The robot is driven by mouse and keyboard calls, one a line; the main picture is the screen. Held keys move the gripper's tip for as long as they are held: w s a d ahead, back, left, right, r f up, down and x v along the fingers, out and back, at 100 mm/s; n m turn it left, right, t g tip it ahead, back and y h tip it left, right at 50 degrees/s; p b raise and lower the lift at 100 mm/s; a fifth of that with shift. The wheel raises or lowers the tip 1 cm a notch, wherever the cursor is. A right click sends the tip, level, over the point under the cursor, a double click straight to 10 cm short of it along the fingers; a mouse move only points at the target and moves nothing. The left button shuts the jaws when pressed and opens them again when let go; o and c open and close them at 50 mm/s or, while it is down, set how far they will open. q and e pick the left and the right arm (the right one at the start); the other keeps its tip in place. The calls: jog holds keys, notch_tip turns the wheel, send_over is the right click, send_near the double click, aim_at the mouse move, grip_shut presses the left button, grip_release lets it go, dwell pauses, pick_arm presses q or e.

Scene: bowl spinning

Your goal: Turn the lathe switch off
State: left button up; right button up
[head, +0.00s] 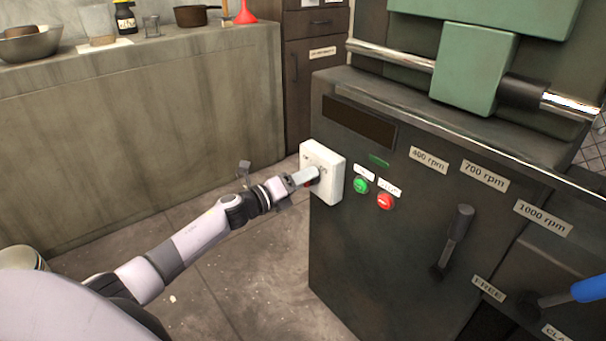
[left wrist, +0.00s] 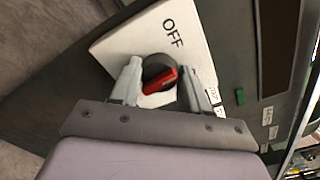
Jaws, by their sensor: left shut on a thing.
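The lathe (head: 340,250) is a dark cabinet with a green upper body. A white switch box (head: 334,176) is on its left front corner. In the left wrist view the switch box (left wrist: 200,42) bears the word OFF and a dark round knob with a red handle (left wrist: 160,80). My left gripper (head: 308,181) is at the front of the switch box. In the left wrist view my left gripper (left wrist: 160,88) has one finger on each side of the knob and is shut on it. The red handle lies tilted between the fingers. My right gripper is not in view.
A green button (head: 361,186) and a red button (head: 385,201) are right of the switch box. A black lever (head: 455,240) and a blue-handled lever (head: 575,292) stick out further right. A counter (head: 140,120) stands at the back left. The floor between is clear.

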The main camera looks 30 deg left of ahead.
pick_arm(q)
jog(key=shift+f+n+p, duration=0.15)
jog(key=shift+n+p, duration=1.35)
jog(key=shift+n, duration=2.3)
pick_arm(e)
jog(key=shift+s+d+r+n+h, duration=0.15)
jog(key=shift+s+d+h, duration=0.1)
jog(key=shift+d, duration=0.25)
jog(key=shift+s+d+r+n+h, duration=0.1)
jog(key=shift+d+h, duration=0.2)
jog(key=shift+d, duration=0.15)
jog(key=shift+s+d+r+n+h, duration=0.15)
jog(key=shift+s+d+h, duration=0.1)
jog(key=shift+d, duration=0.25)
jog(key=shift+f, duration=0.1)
pick_arm(q)
jog(key=o, duration=1)
jog(key=shift+o, duration=0.2)
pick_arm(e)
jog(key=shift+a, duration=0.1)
pick_arm(q)
jog(key=shift+s, duration=0.1)
